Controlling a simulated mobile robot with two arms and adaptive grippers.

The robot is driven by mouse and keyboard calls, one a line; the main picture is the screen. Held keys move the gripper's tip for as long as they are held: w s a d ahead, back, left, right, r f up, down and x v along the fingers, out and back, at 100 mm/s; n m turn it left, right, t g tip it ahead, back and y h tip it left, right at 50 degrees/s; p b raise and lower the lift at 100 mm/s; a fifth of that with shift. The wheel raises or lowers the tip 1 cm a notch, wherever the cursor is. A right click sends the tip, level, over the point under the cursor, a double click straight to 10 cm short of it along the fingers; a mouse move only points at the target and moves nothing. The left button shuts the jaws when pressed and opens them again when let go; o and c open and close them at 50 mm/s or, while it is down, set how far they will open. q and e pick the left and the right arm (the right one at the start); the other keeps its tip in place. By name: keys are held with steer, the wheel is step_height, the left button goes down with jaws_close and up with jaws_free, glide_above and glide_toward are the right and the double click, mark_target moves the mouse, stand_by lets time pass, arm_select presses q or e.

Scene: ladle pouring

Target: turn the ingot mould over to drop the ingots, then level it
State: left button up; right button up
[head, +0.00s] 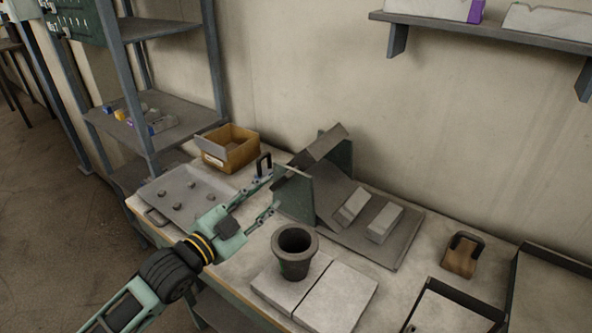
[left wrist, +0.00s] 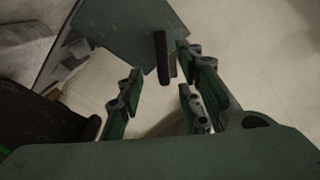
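The ingot mould (head: 322,146) is a dark slab held steeply tilted between the green side plates (head: 294,193) of its stand. Two pale grey ingots, one nearer the stand (head: 352,206) and one to its right (head: 384,222), lie on the grey tray (head: 405,250) below. A black crank handle (head: 264,163) sticks out at the stand's left side. My left gripper (head: 268,191) is open beside that handle. In the left wrist view the handle (left wrist: 161,57) appears between and beyond the spread fingers (left wrist: 160,90); I see no grip on it. My right gripper is not in view.
A dark pot (head: 295,254) stands on pale slabs (head: 337,302) in front of the stand. A metal tray with small lumps (head: 165,193) and an orange box (head: 230,153) are at the left. A brown block with a black handle (head: 461,257) is at the right.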

mark_target(279, 183)
arm_select(q)
steer(key=shift+w+d+r, duration=0.1)
steer(key=shift+w+d, duration=0.2)
steer(key=shift+w, duration=0.2)
steer(key=shift+w+d+r, duration=0.15)
steer(key=shift+w+d, duration=0.05)
steer(key=shift+w, duration=0.1)
steer(key=p+x, duration=0.1)
steer(key=x, duration=0.2)
steer(key=shift+r, duration=0.2)
steer(key=shift+x, duration=1.15)
steer(key=shift+w+d+f, duration=0.15)
steer(key=shift+f, duration=0.05)
jaws_close()
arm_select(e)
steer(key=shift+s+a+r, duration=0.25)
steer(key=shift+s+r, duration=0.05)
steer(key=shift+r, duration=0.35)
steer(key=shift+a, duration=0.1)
